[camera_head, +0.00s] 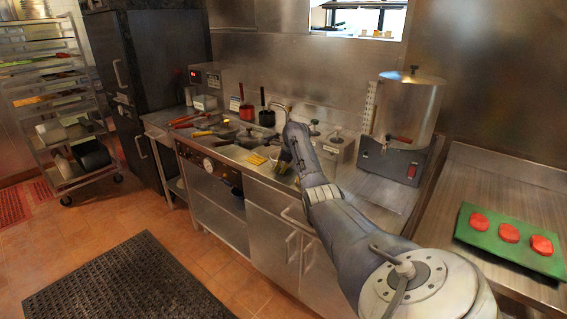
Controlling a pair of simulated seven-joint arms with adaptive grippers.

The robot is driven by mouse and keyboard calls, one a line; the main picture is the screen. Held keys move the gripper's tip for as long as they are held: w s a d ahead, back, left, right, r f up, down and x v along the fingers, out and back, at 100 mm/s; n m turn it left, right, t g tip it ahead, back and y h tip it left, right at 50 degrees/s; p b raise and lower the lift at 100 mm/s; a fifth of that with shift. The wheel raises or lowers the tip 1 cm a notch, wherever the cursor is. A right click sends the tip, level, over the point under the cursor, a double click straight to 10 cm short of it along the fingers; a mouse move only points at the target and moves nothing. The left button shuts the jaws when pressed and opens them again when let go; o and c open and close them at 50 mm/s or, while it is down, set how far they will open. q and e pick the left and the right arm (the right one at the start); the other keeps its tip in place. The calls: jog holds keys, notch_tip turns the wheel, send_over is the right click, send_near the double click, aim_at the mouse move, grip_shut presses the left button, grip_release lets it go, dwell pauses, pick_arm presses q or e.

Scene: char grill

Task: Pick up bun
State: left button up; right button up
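My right arm reaches from the lower right to the steel counter, and my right gripper (283,168) is small and dark at its far end, low over the counter's front part. Its fingers are too small to show whether they are open or shut. Small yellowish-tan pieces (257,158) lie on the counter just left of the gripper; I cannot tell whether they are a bun. Something yellowish also shows at the gripper itself, too small to make out. No bun can be clearly identified. My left gripper is not in view.
Pans with handles (209,133) crowd the counter left of the gripper. A steel container (335,148) and a large steel dispenser (408,112) stand to the right. A green board (482,238) with red patties (509,233) lies far right. A rack (62,100) stands at left.

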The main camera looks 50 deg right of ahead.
jog(key=shift+c, duration=0.3)
grip_shut()
dwell(0.3)
